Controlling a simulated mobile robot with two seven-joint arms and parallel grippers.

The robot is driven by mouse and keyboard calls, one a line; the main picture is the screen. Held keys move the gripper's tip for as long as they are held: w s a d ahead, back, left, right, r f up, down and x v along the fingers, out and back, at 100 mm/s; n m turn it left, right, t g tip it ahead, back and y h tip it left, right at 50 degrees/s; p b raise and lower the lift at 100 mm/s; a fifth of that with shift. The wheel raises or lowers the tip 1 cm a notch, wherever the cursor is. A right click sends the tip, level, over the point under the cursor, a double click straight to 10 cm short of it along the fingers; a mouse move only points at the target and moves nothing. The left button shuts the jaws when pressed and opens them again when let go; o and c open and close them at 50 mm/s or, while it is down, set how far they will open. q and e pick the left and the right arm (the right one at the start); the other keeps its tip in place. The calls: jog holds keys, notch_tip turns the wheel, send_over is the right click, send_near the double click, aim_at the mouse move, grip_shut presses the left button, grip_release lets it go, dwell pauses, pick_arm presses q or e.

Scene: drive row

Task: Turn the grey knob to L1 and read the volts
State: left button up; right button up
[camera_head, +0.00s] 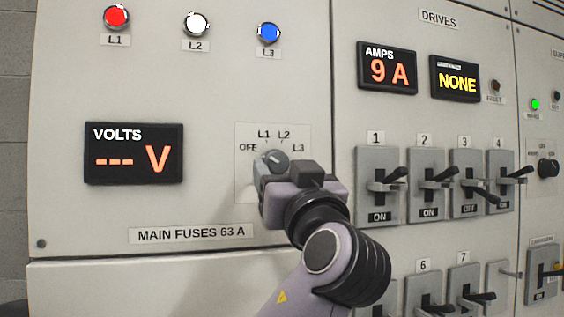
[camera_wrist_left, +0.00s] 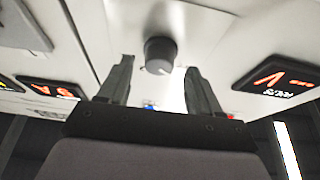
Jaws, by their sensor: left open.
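The grey knob (camera_head: 276,158) is on a light plate marked OFF, L1, L2 and L3 in the head view. My left gripper (camera_head: 277,172) is in front of it and hides its lower part. In the left wrist view the knob (camera_wrist_left: 160,54) shows between and just beyond the two fingertips. The fingers are spread, with gaps on both sides of it. I cannot tell for sure which mark its pointer faces. The volts display (camera_head: 134,153) reads "--- V". My right gripper is not in view.
Red L1 (camera_head: 116,17), white L2 (camera_head: 196,24) and blue L3 (camera_head: 268,33) lamps sit above. An amps display (camera_head: 387,68) reads 9 A; another display (camera_head: 456,79) reads NONE. Drive switches with protruding handles, such as switch 1 (camera_head: 377,205), stand to the right.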

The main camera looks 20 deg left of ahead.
pick_arm(q)
jog(key=shift+x, duration=0.85)
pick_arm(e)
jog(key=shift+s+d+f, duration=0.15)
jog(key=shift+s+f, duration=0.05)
pick_arm(q)
jog(key=shift+f, duration=0.1)
jog(key=c, duration=1)
jog(key=shift+c, duration=0.2)
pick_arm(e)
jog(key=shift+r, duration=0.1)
